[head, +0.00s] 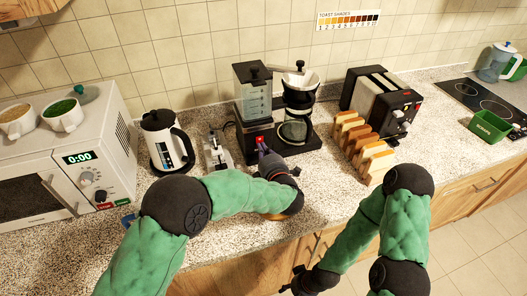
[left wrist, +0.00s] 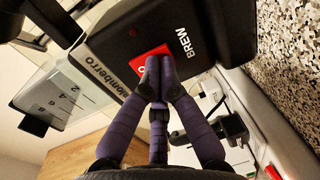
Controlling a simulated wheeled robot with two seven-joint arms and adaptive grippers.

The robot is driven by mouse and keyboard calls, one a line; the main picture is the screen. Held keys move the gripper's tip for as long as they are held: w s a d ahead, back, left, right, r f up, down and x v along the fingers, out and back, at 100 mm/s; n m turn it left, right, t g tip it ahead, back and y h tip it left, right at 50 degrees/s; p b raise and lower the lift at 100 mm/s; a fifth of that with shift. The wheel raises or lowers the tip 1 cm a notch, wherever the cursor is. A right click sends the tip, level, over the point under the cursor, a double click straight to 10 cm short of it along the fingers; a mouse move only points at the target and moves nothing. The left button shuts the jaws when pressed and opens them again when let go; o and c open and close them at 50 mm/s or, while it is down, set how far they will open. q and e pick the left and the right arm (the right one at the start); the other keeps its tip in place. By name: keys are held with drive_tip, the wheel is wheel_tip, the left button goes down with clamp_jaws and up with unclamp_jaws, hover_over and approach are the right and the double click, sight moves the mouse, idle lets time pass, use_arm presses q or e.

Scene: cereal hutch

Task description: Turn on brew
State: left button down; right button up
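The coffee maker (head: 254,100) stands on the counter against the wall, with a clear water tank at left and a glass carafe (head: 294,128) at right. A red switch (head: 259,139) is on its front base. In the left wrist view the red switch (left wrist: 148,62) sits beside the word BREW, partly covered by my fingers. My left gripper (head: 263,149) is at the switch; its purple fingers (left wrist: 159,70) are together and empty, with the tips over the switch. They look very close or touching; contact is unclear. My right gripper (head: 300,284) is low in front of the counter, its fingers unclear.
A white kettle (head: 160,135), a small grey device (head: 217,152) and a microwave (head: 90,160) stand left of the coffee maker. Bread slices in a rack (head: 362,150) and a toaster (head: 385,100) stand right. A green tub (head: 489,127) and a cooktop are farther right.

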use_arm(q)
drive_tip(key=shift+w+a+f+b, duration=0.1)
drive_tip(key=shift+w+f+b, duration=0.15)
drive_tip(key=shift+b, duration=0.3)
drive_tip(key=t+b, duration=0.1)
drive_tip(key=b, duration=0.2)
drive_tip(key=shift+f, duration=0.2)
drive_tip(key=shift+a+b, duration=0.1)
drive_tip(key=shift+b, duration=0.35)
drive_tip(key=shift+r, duration=0.15)
drive_tip(key=shift+w, duration=0.1)
idle(0.5)
drive_tip(key=shift+a, duration=0.1)
